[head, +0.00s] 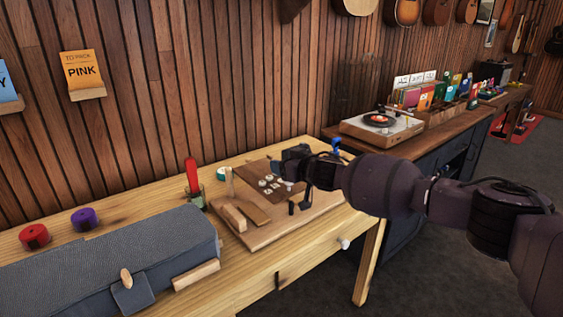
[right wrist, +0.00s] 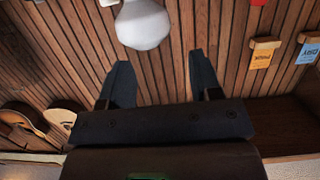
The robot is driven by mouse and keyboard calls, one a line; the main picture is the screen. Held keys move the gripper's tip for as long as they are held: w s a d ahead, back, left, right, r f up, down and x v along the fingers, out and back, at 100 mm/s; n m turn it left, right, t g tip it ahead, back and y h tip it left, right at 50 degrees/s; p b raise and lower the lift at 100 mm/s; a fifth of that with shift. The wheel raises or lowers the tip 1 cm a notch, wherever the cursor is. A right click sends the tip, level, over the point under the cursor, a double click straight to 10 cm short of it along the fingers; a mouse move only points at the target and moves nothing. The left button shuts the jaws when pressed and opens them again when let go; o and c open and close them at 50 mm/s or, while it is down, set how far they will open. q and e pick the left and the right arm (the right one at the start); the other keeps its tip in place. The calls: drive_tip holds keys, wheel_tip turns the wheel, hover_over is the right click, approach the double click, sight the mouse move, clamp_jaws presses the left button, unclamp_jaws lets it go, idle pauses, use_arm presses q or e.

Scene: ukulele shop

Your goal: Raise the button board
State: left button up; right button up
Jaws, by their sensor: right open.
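The button board, a thin brown panel (head: 252,173) with several small pale buttons, shows on the wooden table in the head view. It lies on or against a larger light wooden base (head: 268,232); I cannot tell how they join. My right gripper (head: 280,167) is over the far right side of the panel and hides part of it. Whether it touches the panel is unclear. In the right wrist view my right gripper (right wrist: 162,80) has its two fingers wide apart with nothing between them. My left gripper is not in view.
A grey fabric-covered case (head: 110,255) fills the table's front left. Red (head: 34,237) and purple (head: 85,218) spools stand behind it. A red-handled tool (head: 192,176) stands in a jar beside the base. A turntable (head: 381,124) sits on the right counter.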

drive_tip(key=p+v, duration=0.2)
drive_tip(key=v, duration=0.7)
drive_tip(key=shift+p, duration=0.35)
drive_tip(key=shift+r, duration=0.1)
